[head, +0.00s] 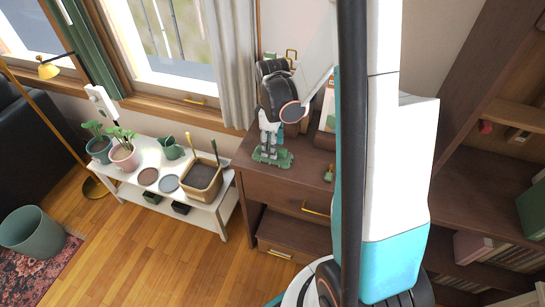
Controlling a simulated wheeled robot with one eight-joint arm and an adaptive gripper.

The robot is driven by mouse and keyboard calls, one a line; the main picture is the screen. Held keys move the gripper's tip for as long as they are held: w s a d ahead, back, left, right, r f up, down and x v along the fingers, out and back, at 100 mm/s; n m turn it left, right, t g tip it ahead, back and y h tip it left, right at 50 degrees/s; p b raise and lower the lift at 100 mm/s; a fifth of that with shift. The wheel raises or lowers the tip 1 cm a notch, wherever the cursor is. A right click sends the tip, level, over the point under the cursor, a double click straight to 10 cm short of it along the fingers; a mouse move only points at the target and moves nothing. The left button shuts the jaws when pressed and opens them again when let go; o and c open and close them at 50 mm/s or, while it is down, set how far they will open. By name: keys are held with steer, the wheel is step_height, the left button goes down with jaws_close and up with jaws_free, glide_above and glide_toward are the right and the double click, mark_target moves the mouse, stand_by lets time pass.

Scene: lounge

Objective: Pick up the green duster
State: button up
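A green object (272,157), which looks like the duster, lies on top of the dark wooden cabinet (270,183) near its left end. My gripper (268,147) points down right over it, with the fingers at or just above the green object. The fingers are small in the head view and partly overlap it. I cannot tell whether they touch it or how far they are apart.
A small green-and-gold item (329,173) and a framed picture (327,110) are on the cabinet, partly behind my arm. A white bench (222,207) with potted plants, a green watering can (172,149) and a basket (201,178) stands left. A shelf is right.

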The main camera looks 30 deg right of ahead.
step_height(320, 180, down, 2)
steer(key=shift+f, duration=0.1)
jaws_close()
step_height(320, 180, up, 20)
steer(key=p, duration=0.7)
steer(key=c, duration=1)
jaws_free()
steer(key=shift+c, duration=0.2)
